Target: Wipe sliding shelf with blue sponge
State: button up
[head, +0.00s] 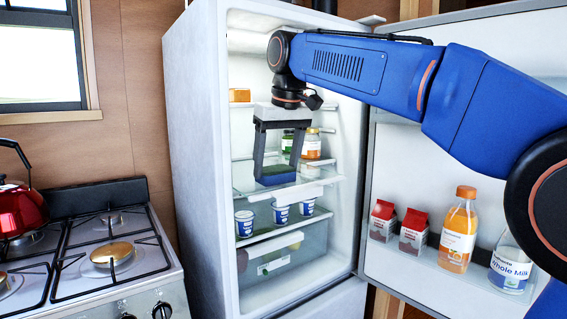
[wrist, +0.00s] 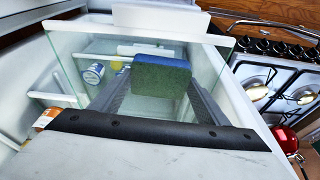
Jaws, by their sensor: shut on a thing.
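The refrigerator stands open, and my gripper (head: 277,168) reaches into it from above. My gripper is shut on the blue sponge (head: 278,177), its two dark fingers on either side of it. The sliding shelf (head: 297,190) is a glass shelf with a white front edge, directly below the sponge. Its glass (wrist: 72,62) and front edge (wrist: 160,17) also show in the wrist view. I cannot tell whether the sponge touches the glass.
Jars (head: 311,146) stand behind my gripper. Blue and white cups (head: 281,212) stand on the shelf below, above a clear drawer (head: 285,255). The open door (head: 430,170) at right holds cartons and bottles. A stove (head: 95,250) with a red kettle (head: 18,208) stands at left.

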jog(key=shift+a, duration=0.15)
jog(key=shift+r, duration=3)
jog(key=shift+r, duration=1.5)
